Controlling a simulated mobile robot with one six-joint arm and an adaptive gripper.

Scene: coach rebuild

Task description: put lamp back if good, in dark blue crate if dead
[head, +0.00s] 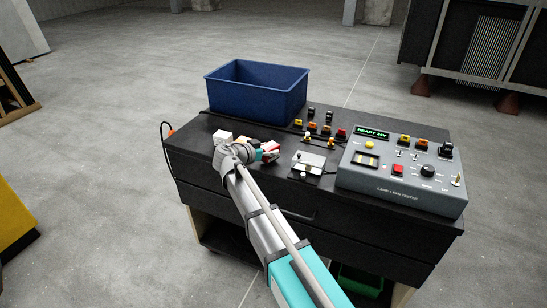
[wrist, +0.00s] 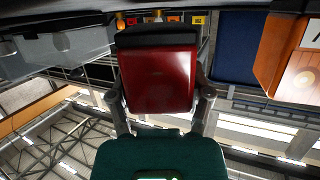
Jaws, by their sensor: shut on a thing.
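My gripper (head: 272,153) is shut on a red lamp (wrist: 157,80), a block with a black end. In the head view it is over the left front part of the bench top, left of the test fixture (head: 308,164). The dark blue crate (head: 255,95) stands at the back left of the bench, behind my gripper. The grey lamp tester (head: 402,180) is on the right, its green display (head: 372,132) reading READY 24V. Whether the held lamp is good or dead does not show.
Several yellow, orange, red and dark lamps (head: 326,130) stand in rows between crate and tester. The black bench (head: 195,160) has a drawer front; a green bin (head: 360,281) is below.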

